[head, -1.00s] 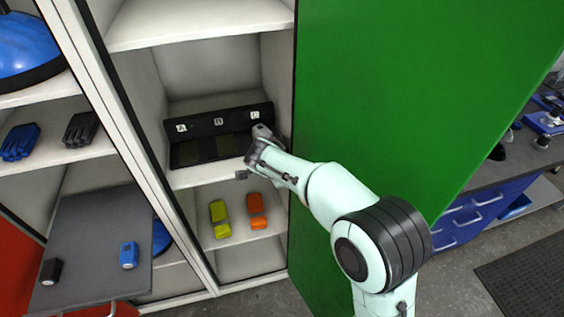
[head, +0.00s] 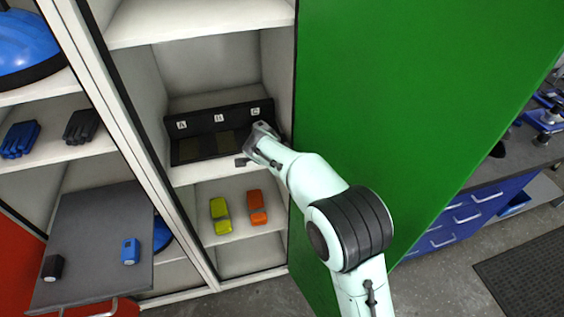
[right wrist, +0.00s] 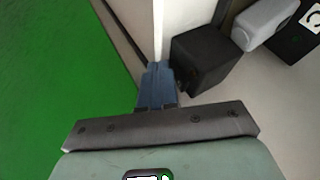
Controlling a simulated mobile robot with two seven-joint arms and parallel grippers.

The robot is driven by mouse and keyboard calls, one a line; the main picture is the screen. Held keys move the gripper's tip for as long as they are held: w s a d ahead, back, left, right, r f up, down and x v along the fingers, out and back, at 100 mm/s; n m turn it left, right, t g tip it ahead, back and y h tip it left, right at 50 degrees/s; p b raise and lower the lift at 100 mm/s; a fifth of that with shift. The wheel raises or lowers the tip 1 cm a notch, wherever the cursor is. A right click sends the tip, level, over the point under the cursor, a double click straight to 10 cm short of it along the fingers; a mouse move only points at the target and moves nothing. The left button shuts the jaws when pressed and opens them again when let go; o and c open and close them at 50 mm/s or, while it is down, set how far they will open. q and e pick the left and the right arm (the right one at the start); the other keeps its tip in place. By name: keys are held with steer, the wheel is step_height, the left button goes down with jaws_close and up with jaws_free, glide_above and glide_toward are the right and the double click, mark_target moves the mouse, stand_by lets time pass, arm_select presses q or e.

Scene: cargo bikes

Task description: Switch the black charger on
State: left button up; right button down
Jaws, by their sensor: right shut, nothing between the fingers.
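A long black unit (head: 205,122) with panels marked A, B and C stands on a middle shelf of the tall cabinet; its dark flat part lies in front of the panels. It may be the black charger. My right gripper (head: 258,131) is at its right end by the C panel, covering part of it. In the right wrist view the gripper's blue-grey fingers (right wrist: 157,85) are shut and empty. A black box (right wrist: 208,60) stands just right of them, with a grey box (right wrist: 265,22) beyond. I cannot see a switch. My left gripper is not in view.
A green door (head: 400,100) stands close to the right of my right arm. Yellow (head: 220,215) and orange (head: 257,207) items sit on the shelf below. A grey pull-out board (head: 95,225) at left bears a small black block (head: 52,268) and a blue one (head: 130,251).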

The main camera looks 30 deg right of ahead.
arm_select(q)
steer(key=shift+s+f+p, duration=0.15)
steer(key=shift+p, duration=0.25)
arm_select(e)
steer(key=shift+s, duration=0.15)
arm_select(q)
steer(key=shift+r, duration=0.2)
arm_select(e)
steer(key=shift+r, duration=0.8)
steer(key=shift+f, duration=0.1)
